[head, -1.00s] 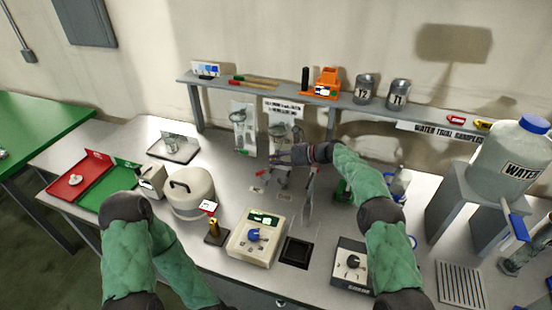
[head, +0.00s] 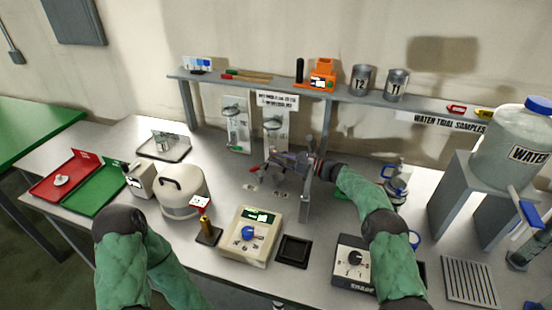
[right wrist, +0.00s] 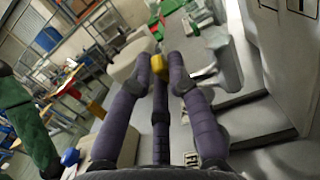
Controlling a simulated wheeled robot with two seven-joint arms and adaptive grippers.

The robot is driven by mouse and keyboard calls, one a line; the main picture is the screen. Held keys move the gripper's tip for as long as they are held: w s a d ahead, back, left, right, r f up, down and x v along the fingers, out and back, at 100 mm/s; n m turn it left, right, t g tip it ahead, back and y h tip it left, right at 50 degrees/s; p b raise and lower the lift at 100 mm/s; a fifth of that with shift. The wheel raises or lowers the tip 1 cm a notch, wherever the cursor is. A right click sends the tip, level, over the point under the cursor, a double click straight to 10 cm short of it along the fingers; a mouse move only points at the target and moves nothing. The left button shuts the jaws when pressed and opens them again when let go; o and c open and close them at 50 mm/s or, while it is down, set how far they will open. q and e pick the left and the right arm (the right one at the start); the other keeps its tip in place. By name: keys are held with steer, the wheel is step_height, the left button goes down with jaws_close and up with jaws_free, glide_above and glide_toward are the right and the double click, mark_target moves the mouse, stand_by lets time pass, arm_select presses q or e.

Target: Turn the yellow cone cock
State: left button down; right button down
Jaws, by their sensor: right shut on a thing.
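The yellow cone cock (right wrist: 158,63) shows as a small yellow piece between my right gripper's fingertips in the right wrist view. My right gripper (right wrist: 163,66) is shut on it, with a dark purple finger on each side. In the head view my right gripper (head: 272,163) reaches left over the middle of the bench, in front of the glassware. The yellow cock cannot be made out there. My left arm comes in at lower left, and its gripper is out of the frame.
Glass apparatus (head: 237,128) stands by the back shelf (head: 280,86). A hotplate with a blue knob (head: 247,233) stands in front of my right gripper. A water tank (head: 512,150) stands at right. Red (head: 62,176) and green (head: 94,190) trays lie at left.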

steer(key=c, duration=1.2)
jaws_free()
steer(key=shift+v, duration=3.75)
